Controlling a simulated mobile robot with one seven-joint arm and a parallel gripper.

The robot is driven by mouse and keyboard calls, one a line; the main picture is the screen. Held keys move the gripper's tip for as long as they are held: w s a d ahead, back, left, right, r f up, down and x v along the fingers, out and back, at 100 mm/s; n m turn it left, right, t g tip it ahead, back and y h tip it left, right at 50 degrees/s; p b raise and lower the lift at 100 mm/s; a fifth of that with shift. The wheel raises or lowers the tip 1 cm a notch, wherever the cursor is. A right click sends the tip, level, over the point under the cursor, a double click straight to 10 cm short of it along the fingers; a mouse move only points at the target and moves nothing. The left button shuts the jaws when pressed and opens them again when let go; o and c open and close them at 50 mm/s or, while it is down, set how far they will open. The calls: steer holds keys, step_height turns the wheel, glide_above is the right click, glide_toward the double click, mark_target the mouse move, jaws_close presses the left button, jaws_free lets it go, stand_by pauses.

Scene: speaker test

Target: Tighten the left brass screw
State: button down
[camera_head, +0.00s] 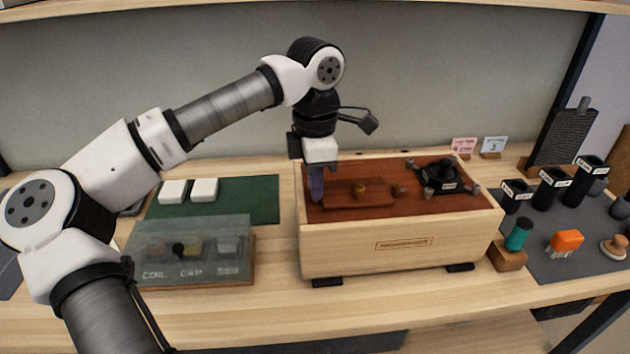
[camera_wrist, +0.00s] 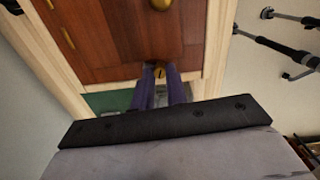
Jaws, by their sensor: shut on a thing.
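A wooden speaker box (camera_head: 398,250) with a red-brown top panel (camera_head: 345,212) stands mid-bench. My gripper (camera_head: 316,198) points down at the panel's left end, its purple fingers low against the top. In the wrist view, my gripper (camera_wrist: 161,80) is shut on the left brass screw (camera_wrist: 160,72), a small round slotted head between the fingertips. The fingers hide this screw in the head view. A brass knob (camera_head: 360,190) stands on the panel to its right; a knob also shows at the top of the wrist view (camera_wrist: 160,4).
A clear-lidded tray (camera_head: 190,250) and green mat (camera_head: 255,200) lie left. Black cups (camera_head: 553,190), a teal-topped tool (camera_head: 518,235) and an orange block (camera_head: 566,243) stand right. The front bench strip is mostly clear.

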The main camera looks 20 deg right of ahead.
steer(key=m, duration=1.1)
steer(key=shift+m, duration=1.6)
steer(key=c, duration=1.4)
jaws_free()
